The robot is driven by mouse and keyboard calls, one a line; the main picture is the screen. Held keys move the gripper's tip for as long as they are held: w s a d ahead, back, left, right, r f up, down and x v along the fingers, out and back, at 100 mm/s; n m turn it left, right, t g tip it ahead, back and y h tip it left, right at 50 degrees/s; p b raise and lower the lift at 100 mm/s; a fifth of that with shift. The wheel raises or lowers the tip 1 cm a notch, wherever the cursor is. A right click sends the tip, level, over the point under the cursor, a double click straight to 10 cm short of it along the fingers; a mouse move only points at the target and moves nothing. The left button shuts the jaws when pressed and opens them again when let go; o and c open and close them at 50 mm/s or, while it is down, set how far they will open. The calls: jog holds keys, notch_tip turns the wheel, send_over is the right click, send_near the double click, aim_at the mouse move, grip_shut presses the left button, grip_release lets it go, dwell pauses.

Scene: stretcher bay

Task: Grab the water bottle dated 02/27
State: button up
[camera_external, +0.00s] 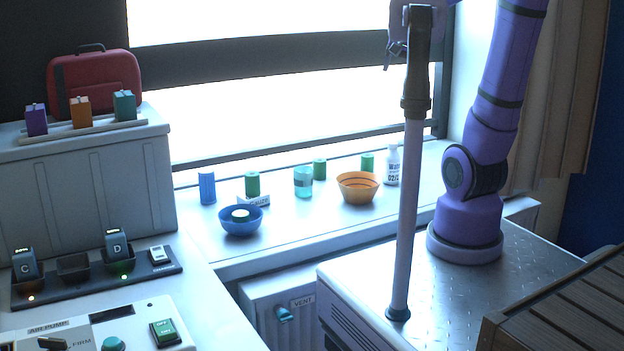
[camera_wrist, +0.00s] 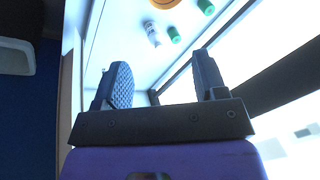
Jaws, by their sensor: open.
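A white bottle (camera_external: 392,166) with dark print stands upright at the right end of the windowsill. Part of its label reads "02/2"; the last digit is hard to make out. What looks like the same white bottle (camera_wrist: 152,33) shows small near the top of the wrist view, beyond the fingers. My gripper (camera_wrist: 162,80) is open and empty, with its two black fingers apart and well short of the bottle. In the external view my gripper (camera_external: 397,45) is high in front of the window, above the sill, partly cut off by the top edge.
On the sill (camera_external: 300,228), an orange bowl (camera_external: 358,188) and a green cylinder (camera_external: 367,162) stand left of the bottle. Further left are a teal cup (camera_external: 303,181), a blue bowl (camera_external: 241,221) and a blue cylinder (camera_external: 207,188). A pale upright pole (camera_external: 410,220) stands in front.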

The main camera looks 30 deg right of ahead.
jog(key=w+d+f+m, duration=0.3)
jog(key=w+d+m, duration=0.15)
jog(key=w, duration=0.35)
jog(key=m+g, duration=0.2)
jog(key=m, duration=1.3)
send_near(393, 143)
jog(key=shift+n+g+y, duration=0.25)
jog(key=shift+g+y, duration=0.05)
jog(key=f, duration=0.2)
jog(key=w+f, duration=0.1)
jog(key=f, duration=0.1)
jog(key=shift+w+d+f, duration=0.15)
jog(key=shift+d, duration=0.2)
jog(key=shift+w+a+f, duration=0.1)
jog(key=shift+a+f, duration=0.05)
jog(key=shift+f, duration=0.9)
jog(key=shift+w+a+f, duration=0.1)
jog(key=shift+a+f, duration=0.05)
jog(key=shift+f, duration=0.9)
jog(key=shift+w+a+f, duration=0.1)
jog(key=shift+f, duration=0.95)
grip_shut()
